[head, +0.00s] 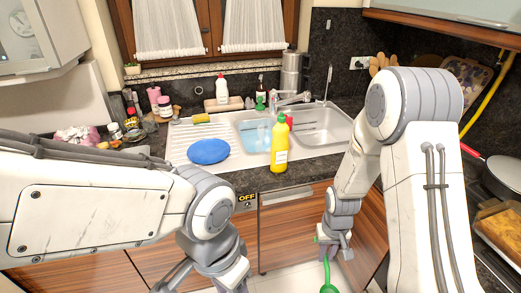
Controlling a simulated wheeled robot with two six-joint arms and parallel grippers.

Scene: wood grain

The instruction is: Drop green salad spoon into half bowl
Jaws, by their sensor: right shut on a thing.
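The green salad spoon (326,270) hangs from my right gripper (323,240), low in front of the cabinets. Its handle points up to the gripper and its green head is at the bottom edge of the head view. My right gripper is shut on the handle. A blue rounded thing (209,151), perhaps the half bowl, lies on the sink's drainboard; I cannot tell whether it is a bowl. My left gripper (205,281) is low at the bottom edge, apart from the spoon. Its tips are cut off, so its opening is unclear.
A yellow bottle (279,147) stands at the sink's front edge. The steel sink (322,128) is behind it, with a white bottle (222,90) at the back. Jars and cups crowd the left counter. A pan (503,176) is at right. Cabinet fronts (285,223) stand behind my grippers.

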